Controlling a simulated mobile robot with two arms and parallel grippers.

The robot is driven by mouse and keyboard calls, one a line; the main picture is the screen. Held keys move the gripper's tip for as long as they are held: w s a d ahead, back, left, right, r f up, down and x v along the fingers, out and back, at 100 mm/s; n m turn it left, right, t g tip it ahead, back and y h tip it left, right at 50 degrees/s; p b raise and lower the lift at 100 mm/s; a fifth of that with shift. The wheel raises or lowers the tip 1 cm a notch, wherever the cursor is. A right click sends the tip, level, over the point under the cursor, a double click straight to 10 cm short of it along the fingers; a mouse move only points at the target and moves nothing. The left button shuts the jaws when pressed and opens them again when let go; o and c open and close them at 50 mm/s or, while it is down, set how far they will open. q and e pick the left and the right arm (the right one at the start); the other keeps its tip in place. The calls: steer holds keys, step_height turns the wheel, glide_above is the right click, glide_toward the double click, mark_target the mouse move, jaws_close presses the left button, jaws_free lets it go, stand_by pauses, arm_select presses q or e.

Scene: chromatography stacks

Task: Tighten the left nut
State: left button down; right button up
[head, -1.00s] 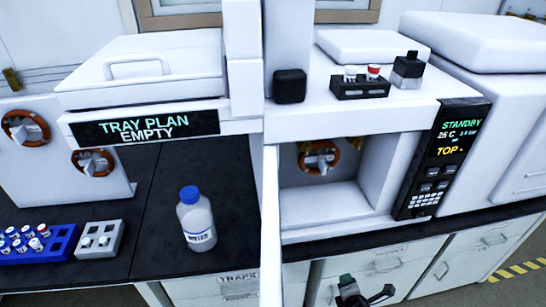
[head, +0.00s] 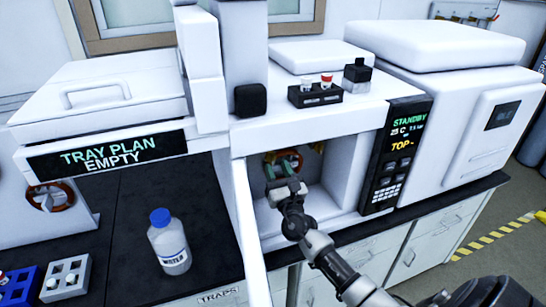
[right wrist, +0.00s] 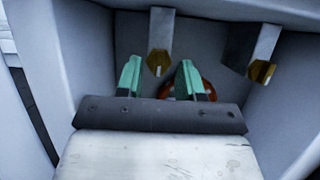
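In the right wrist view two brass hex nuts hang under grey fittings in the upper part of the open oven bay. The left nut (right wrist: 158,63) appears between my green fingertips, with a visible gap on both sides; depth is hard to judge. The right nut (right wrist: 261,72) is off to the right. My right gripper (right wrist: 159,67) is open and empty, pointing into the bay. It also shows in the head view (head: 283,166), where it largely hides the left nut. My left gripper is not in view.
The bay has white side walls and an orange ring (right wrist: 175,87) at its back. The open white door (head: 247,235) stands left of my right arm. A control panel (head: 395,155) flanks the bay. A capped bottle (head: 168,245) stands on the dark bench.

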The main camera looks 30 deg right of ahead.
mark_target(273, 158)
steer(key=shift+x, duration=1.55)
steer(key=c, duration=0.5)
steer(key=shift+c, duration=0.2)
